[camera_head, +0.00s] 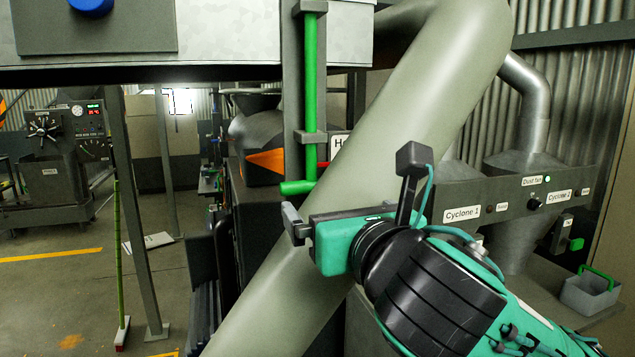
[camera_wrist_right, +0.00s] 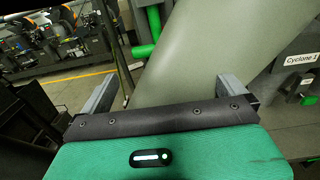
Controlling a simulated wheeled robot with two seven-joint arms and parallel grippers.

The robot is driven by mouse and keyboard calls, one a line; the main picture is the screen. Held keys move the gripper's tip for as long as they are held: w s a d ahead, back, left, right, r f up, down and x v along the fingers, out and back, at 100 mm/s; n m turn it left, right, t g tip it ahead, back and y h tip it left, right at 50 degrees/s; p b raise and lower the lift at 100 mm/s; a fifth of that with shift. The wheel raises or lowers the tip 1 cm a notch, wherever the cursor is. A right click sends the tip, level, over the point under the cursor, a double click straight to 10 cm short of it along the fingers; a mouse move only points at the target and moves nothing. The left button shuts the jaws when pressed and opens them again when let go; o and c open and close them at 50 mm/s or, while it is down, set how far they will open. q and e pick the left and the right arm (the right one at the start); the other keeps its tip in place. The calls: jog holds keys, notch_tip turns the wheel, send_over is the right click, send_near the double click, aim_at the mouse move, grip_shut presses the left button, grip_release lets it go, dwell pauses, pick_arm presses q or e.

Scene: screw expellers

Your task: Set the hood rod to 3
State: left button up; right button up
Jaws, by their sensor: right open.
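The hood rod (camera_head: 311,95) is a green vertical bar in a grey bracket, with a short horizontal green handle at its lower end. In the right wrist view, the handle and lower rod (camera_wrist_right: 144,51) show ahead, between the directions of the two fingers. My right gripper (camera_head: 330,216) is open and empty, just below and right of the handle, apart from it. Its two grey fingers (camera_wrist_right: 165,88) show in the wrist view. A white label starting with "H" is beside the rod, partly hidden by the large pipe; no scale number is readable. My left gripper is not in view.
A thick grey-green pipe (camera_head: 420,90) runs diagonally close behind my right gripper. The panel labelled Cyclone 1 (camera_head: 461,214) and Cyclone 2 stands to the right. A grey bin (camera_head: 590,292) is at lower right. Open floor (camera_head: 60,270) lies at left, with a thin post.

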aim_at(313, 188)
jog(key=p+x, duration=0.2)
jog(key=x, duration=0.6)
jog(key=shift+w+a, duration=0.1)
jog(key=shift+w, duration=0.25)
jog(key=shift+f, duration=0.1)
jog(key=c, duration=1.1)
notch_tip(313, 188, down, 12)
jog(key=b, duration=0.5)
jog(key=shift+f, duration=0.35)
jog(key=o, duration=1.1)
